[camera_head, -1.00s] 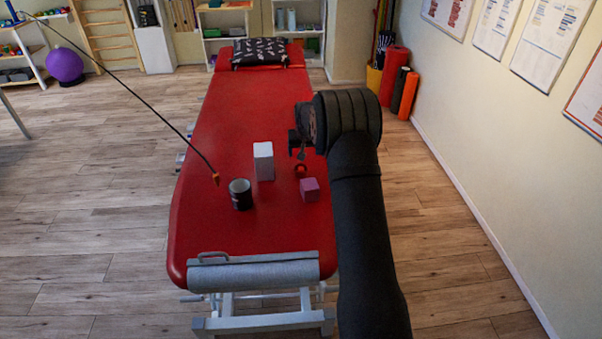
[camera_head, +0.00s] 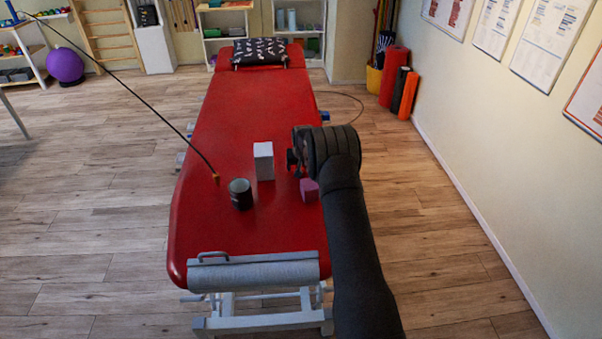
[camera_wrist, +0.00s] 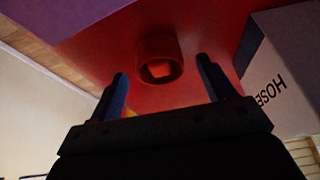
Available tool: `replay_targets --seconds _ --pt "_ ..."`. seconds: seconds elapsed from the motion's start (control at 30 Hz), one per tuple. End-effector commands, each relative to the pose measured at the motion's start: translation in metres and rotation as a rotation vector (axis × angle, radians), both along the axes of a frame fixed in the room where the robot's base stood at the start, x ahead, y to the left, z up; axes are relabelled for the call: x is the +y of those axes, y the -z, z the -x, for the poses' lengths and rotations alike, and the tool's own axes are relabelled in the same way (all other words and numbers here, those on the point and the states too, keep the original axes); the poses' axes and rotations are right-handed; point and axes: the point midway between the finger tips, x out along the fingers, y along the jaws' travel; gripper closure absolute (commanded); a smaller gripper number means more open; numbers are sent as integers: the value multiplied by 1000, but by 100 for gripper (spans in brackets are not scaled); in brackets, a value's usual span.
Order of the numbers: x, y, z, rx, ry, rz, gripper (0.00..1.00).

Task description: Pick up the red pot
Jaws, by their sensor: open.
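The red pot (camera_wrist: 158,48) is a small round open vessel on the red couch, seen in the wrist view just beyond my fingertips. My gripper (camera_wrist: 162,68) is open, with one finger on each side of the line to the pot and nothing between them. In the head view my gripper (camera_head: 296,166) is low over the right part of the couch, and the pot is hidden behind it there.
A purple box (camera_head: 309,191) stands close to my gripper, on the near side. A white box (camera_head: 264,161) stands to its left; its lettered face (camera_wrist: 283,77) shows in the wrist view. A black cylindrical container (camera_head: 241,194) is further left. The far red couch top (camera_head: 255,105) is clear.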

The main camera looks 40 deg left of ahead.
Motion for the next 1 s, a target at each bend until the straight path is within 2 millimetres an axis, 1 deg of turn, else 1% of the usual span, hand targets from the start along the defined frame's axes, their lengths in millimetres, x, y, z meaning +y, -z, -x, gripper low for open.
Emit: replay_targets --seconds 0.1,0.33,0.37,0.4,0.47,0.6,0.87,1.0 --pt "2 7 -2 0 0 0 25" --pt "2 7 -2 -1 0 -1 25" --pt "2 7 -2 -1 0 -1 27" --pt "2 7 -2 -1 0 -1 35" --pt "2 7 -2 0 0 0 46" --pt "2 7 -2 0 0 0 74" --pt "2 6 -2 -1 0 -1 75" --pt "3 -1 -2 -1 0 -1 75"
